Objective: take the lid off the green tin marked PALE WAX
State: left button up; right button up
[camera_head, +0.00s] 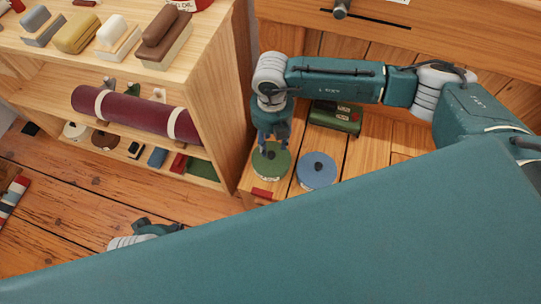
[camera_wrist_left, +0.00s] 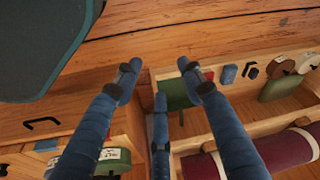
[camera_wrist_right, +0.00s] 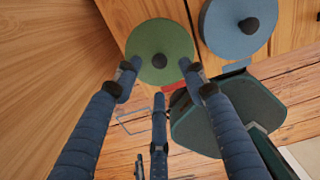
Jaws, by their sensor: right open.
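The round green tin (camera_head: 275,167) stands on the wooden bench top with its lid on. My right gripper (camera_head: 272,144) points down just above the green tin. My left gripper (camera_wrist_left: 158,70) is open and empty, low over the floor beside the shelf, partly hidden in the head view.
A blue round tin (camera_head: 317,178) with a dark knob stands close right of the green one. A dark green box (camera_head: 335,117) lies behind them. A wooden shelf unit (camera_head: 222,110) with brushes and a maroon roll (camera_head: 140,114) stands left. My teal body covers the foreground.

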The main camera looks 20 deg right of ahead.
aim_at(271, 153)
jog(key=shift+f, duration=0.75)
jog(key=shift+f+b, duration=0.6)
jog(key=shift+f, duration=1.8)
pick_arm(q)
jog(key=v, duration=0.5)
jog(key=shift+w, duration=0.45)
pick_arm(e)
grip_shut()
